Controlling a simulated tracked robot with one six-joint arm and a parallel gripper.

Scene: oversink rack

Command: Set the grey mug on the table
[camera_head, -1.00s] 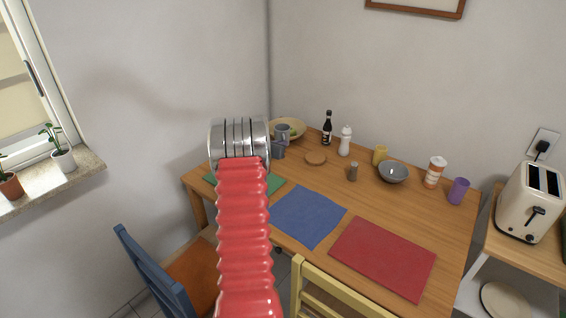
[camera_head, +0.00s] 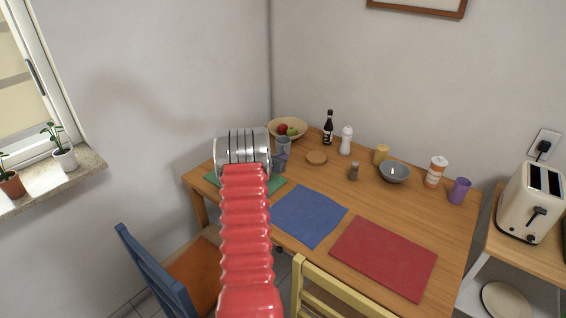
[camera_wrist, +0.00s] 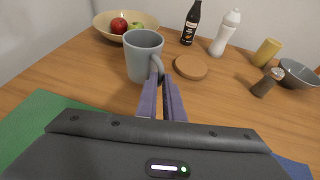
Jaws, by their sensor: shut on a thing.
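The grey mug (camera_wrist: 143,57) is upright in the wrist view, with its handle on the right side toward my gripper (camera_wrist: 163,84). My gripper's fingers are shut on the mug's handle. In the head view the mug (camera_head: 283,145) shows just right of my wrist, with the purple fingers below it, over the back left part of the wooden table (camera_head: 376,219). The mug's base looks at or very close to the table top; I cannot tell for certain whether it touches.
A fruit bowl (camera_head: 291,124) stands behind the mug, and a round cork coaster (camera_wrist: 191,67) lies to its right. A dark bottle (camera_head: 328,128) and a white bottle (camera_head: 346,140) stand farther back. Green (camera_wrist: 40,118), blue (camera_head: 308,216) and red (camera_head: 383,257) mats lie in front.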

